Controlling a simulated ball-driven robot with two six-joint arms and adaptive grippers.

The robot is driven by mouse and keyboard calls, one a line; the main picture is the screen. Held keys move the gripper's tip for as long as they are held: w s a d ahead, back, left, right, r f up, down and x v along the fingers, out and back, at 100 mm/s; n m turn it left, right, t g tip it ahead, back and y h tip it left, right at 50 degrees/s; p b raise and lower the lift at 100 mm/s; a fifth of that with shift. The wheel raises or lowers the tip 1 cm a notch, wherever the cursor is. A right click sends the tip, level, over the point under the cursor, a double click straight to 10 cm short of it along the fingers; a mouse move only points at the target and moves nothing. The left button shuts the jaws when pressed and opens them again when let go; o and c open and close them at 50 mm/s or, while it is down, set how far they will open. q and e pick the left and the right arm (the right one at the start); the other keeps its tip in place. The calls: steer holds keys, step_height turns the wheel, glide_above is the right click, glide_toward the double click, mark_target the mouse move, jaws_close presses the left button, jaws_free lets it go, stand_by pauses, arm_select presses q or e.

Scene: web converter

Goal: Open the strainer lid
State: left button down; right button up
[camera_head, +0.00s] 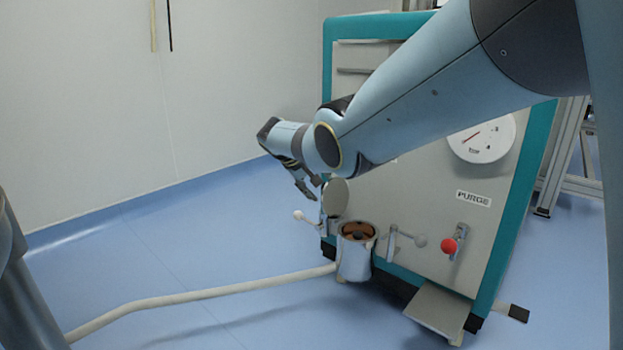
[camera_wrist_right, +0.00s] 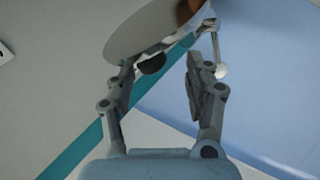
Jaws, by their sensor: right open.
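The strainer is a metal pot (camera_head: 352,265) low on the front of the machine, with its round mouth uncovered and a brown interior showing. Its lid (camera_head: 336,196) is a round grey disc that stands steeply raised above the pot's back left side. In the wrist view, the lid (camera_wrist_right: 150,22) fills the top, just beyond my fingers. My right gripper (camera_head: 308,189) is just left of and above the lid, pointing down. In the wrist view, the right gripper (camera_wrist_right: 167,78) is open with nothing between its fingers; whether a finger touches the lid is unclear. My left gripper is out of view.
A handle with a pale ball (camera_head: 299,215) is left of the pot; a pale ball (camera_wrist_right: 221,71) also shows beside my right finger. A hose (camera_head: 200,295) crosses the floor.

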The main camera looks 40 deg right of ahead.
steer(key=v, duration=1.1)
steer(key=shift+a+r, duration=0.25)
steer(key=shift+a, duration=0.05)
